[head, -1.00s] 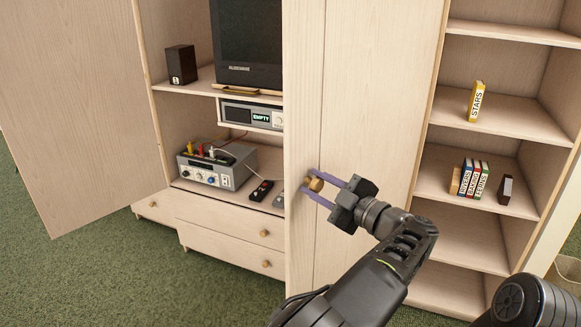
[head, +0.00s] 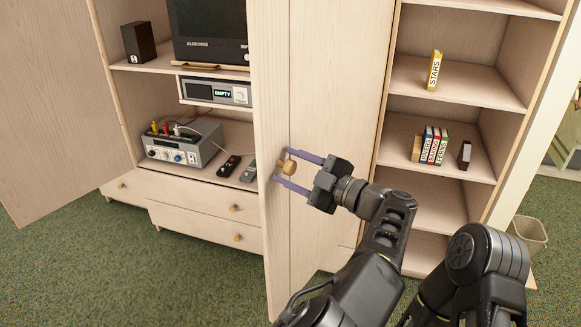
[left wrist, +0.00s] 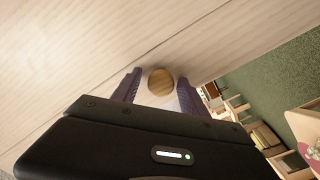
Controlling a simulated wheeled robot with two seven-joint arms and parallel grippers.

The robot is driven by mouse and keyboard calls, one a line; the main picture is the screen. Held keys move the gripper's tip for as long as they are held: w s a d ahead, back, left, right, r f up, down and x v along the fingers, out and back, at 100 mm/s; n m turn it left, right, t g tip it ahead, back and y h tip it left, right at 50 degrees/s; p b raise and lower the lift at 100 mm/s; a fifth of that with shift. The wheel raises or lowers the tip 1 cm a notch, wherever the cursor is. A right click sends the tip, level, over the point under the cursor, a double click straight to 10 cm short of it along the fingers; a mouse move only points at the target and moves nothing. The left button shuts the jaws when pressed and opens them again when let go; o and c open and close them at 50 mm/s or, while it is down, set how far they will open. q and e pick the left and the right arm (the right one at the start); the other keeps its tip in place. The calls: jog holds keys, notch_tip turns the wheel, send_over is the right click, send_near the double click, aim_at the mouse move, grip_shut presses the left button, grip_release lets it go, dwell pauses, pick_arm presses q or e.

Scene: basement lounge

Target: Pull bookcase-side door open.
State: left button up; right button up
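The bookcase-side door (head: 335,90) is a pale wood panel right of the TV compartment. Its lower corner stands out in front of the drawer fronts, so it appears partly open. Its round wooden knob (head: 289,168) sits near its free edge. My left gripper (head: 281,165) has its two purple fingers on either side of the knob, with small gaps visible. The left wrist view shows the knob (left wrist: 161,82) between the fingers, near the door's edge. My right arm shows at the lower right, but its gripper is out of view.
The other door (head: 55,100) stands wide open at the left. The cabinet holds a TV (head: 208,30), a speaker (head: 139,42), a device reading EMPTY (head: 213,93) and remotes. Drawers (head: 205,220) lie below. Open bookcase shelves (head: 440,155) stand at the right. Green carpet (head: 180,285) is clear in front.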

aim_at(277, 122)
pick_arm(q)
jog(key=shift+r, duration=0.1)
notch_tip(277, 122, up, 10)
jog(key=shift+f, duration=0.1)
dwell(0.5)
jog(key=shift+c, duration=0.2)
